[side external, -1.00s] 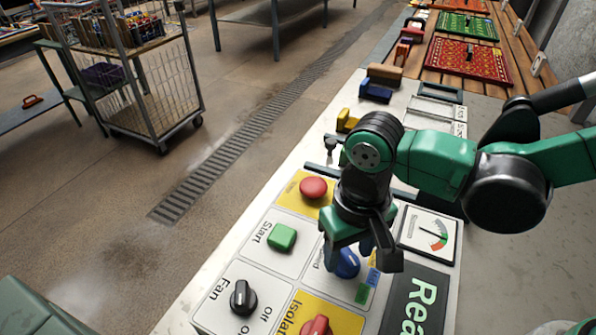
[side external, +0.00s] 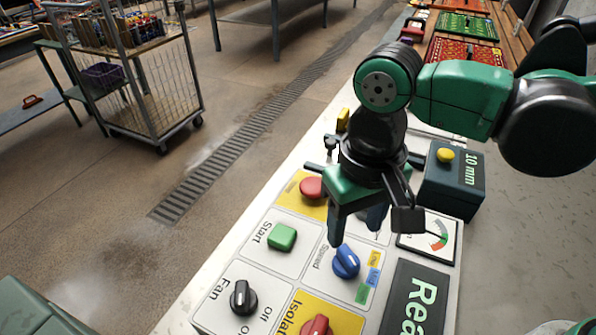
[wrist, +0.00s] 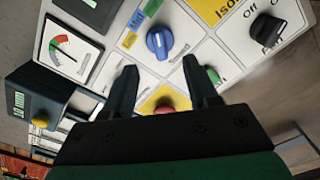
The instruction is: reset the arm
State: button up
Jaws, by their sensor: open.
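My gripper (side external: 355,232) is open and empty, above the control panel (side external: 232,265), pointing down. The blue Speed knob (side external: 346,261) is below and just in front of the fingers in the side view, apart from them. In the wrist view the two fingers (wrist: 163,88) stand apart with nothing between them. The blue knob (wrist: 160,42) shows beyond the fingertips. A red button (wrist: 164,109) on a yellow square shows between the fingers, lower down.
The panel also carries a green Start button (side external: 282,237), a black Fan knob (side external: 243,297), a red Isolation knob (side external: 317,327) and a gauge (side external: 428,236). A dark box marked 10 mm (side external: 453,180) stands beyond it. A wire cart (side external: 150,90) stands on the floor at left.

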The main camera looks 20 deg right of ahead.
jog(key=w+d+r+t, duration=0.2)
jog(key=d+t, duration=0.5)
jog(key=d, duration=1.2)
jog(key=shift+w+m, duration=0.2)
jog(key=shift+m, duration=0.2)
